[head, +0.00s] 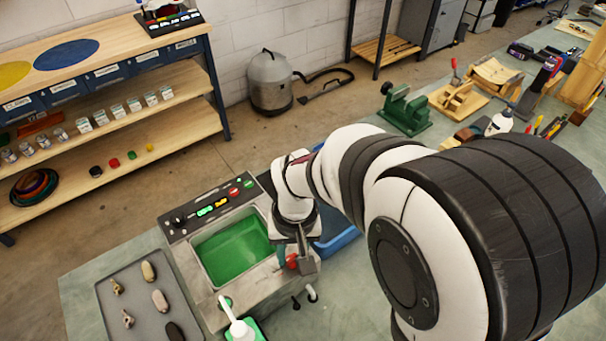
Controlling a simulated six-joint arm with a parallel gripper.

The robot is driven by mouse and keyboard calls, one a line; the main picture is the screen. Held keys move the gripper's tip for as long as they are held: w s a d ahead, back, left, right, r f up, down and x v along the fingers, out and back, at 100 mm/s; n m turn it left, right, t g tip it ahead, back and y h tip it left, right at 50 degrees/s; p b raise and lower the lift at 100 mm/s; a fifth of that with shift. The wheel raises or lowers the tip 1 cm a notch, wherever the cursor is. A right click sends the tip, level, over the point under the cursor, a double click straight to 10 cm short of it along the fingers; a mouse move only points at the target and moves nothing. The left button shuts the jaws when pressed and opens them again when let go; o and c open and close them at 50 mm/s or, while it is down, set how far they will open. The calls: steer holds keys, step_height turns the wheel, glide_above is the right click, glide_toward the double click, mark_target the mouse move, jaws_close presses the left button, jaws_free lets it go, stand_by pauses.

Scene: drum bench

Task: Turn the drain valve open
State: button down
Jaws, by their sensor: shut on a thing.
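A metal tub (195,283) on the bench holds green liquid (235,252). A small red part (291,261), which looks like the drain valve's handle, shows at the tub's right side. My gripper (295,264) points down there and is shut on this red part, with a finger on either side. My wrist and fingers hide most of the valve body, so I cannot tell how far the handle is turned.
A control panel (178,222) with coloured buttons runs along the tub's back. A grey tray (140,318) with stones and small brass parts lies left. A blue bin (340,241) is partly hidden behind my arm. Dark and white fittings (312,293) stick out right.

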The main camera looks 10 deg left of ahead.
steer(key=shift+w+d+m, duration=0.1)
steer(key=shift+m, duration=0.4)
steer(key=c, duration=0.6)
jaws_free()
steer(key=shift+r, duration=0.1)
steer(key=r, duration=1.5)
steer(key=shift+d+r, duration=0.3)
steer(key=shift+d, duration=0.1)
